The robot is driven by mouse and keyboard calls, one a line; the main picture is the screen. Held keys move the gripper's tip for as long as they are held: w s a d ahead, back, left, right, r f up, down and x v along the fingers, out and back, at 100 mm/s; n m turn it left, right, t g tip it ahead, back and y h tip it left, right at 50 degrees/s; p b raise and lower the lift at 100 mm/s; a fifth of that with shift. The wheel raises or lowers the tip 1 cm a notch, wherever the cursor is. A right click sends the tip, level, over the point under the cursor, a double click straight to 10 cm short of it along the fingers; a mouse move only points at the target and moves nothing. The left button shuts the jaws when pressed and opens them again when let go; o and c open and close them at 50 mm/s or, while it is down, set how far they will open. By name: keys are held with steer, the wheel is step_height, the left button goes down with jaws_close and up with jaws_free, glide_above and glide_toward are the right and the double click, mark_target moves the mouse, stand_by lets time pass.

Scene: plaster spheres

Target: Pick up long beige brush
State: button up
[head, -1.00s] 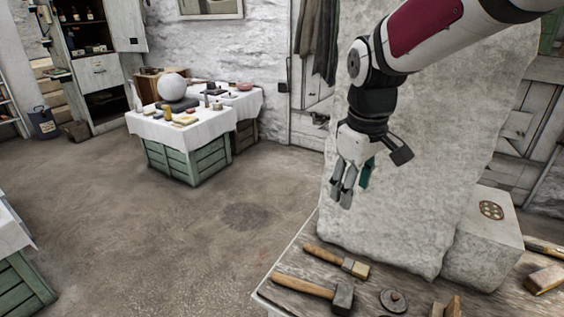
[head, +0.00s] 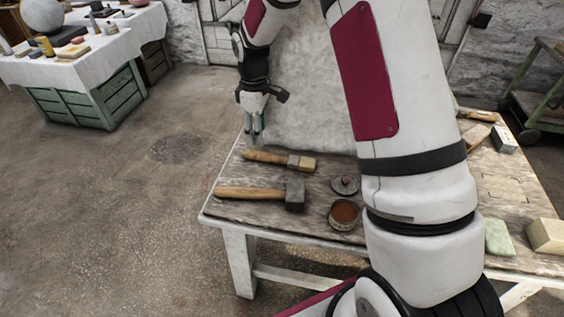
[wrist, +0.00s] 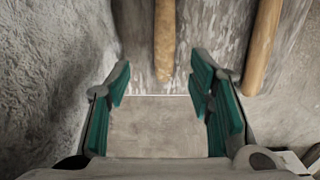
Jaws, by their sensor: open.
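The long beige brush (head: 267,157) lies on the worn wooden table, with a wooden handle to the left and a pale head to the right. In the wrist view its handle (wrist: 165,42) shows at the top middle, ahead of the fingers. My gripper (head: 255,140) is open and empty, pointing down just above and behind the handle end. In the wrist view the gripper (wrist: 163,95) has its green pads wide apart, with bare ground between them. I see no contact with the brush.
A hammer (head: 250,194) lies in front of the brush; its handle (wrist: 262,45) shows in the wrist view. A round lid (head: 345,185) and a brown-filled tin (head: 343,214) stand right of it. A large stone block (head: 310,100) rises behind the brush.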

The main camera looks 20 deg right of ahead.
mark_target(261, 153)
step_height(261, 153, down, 3)
steer(key=shift+f+b, duration=0.1)
steer(key=shift+b, duration=0.2)
steer(key=shift+s+f+b, duration=0.2)
steer(key=shift+f+b, duration=0.3)
steer(key=shift+f, duration=0.85)
steer(key=shift+s+f+b, duration=0.2)
steer(key=shift+f+b, duration=0.3)
steer(key=shift+f, duration=0.8)
jaws_close()
